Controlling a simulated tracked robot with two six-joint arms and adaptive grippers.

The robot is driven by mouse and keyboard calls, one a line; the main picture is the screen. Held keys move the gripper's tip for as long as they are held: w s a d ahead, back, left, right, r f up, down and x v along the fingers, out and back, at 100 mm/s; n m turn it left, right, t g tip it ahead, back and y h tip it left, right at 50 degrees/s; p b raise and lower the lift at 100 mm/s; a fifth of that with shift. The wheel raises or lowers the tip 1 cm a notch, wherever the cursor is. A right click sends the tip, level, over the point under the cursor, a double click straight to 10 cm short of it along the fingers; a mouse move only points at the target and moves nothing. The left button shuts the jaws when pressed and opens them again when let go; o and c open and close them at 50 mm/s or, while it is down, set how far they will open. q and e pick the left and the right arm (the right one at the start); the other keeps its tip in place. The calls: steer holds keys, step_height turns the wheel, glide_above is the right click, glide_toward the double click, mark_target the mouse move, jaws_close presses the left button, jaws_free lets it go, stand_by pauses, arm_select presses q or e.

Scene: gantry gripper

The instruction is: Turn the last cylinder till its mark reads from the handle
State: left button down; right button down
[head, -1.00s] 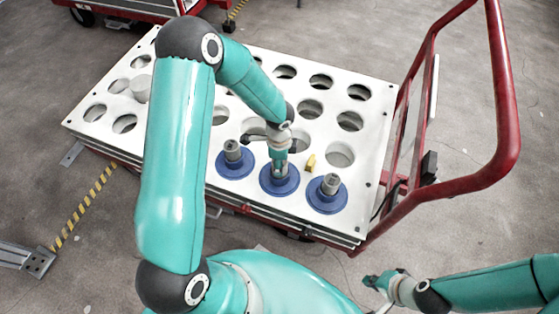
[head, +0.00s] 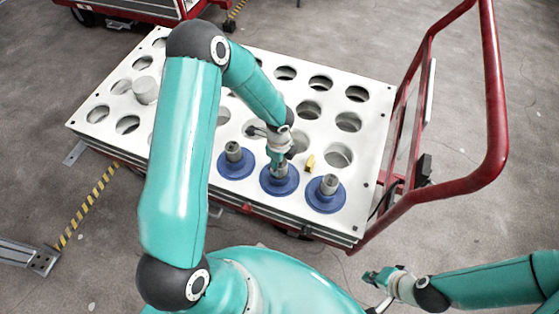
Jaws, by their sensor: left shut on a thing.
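Three blue-based cylinders with grey metal tops stand in the front row of the white perforated board: a left one (head: 235,160), a middle one (head: 279,184) and a right one (head: 326,195). My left gripper (head: 279,166) reaches down from above and is shut on the middle cylinder's grey top. The marks on the cylinders are too small to make out. The red handle (head: 497,100) of the cart rises at the right. My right gripper (head: 376,284) is at the bottom, in front of the cart, away from the cylinders; its fingers are too small to judge.
The white board (head: 375,135) has rows of round holes, mostly empty. A small yellow piece (head: 309,163) stands behind the cylinders. A white cylinder (head: 145,90) sits at the far left of the board. Another red cart (head: 130,8) is at the back.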

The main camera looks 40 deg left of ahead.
arm_select(q)
steer(key=shift+m, duration=0.5)
arm_select(e)
steer(key=shift+r, duration=0.3)
arm_select(q)
steer(key=shift+c, duration=1.8)
jaws_free()
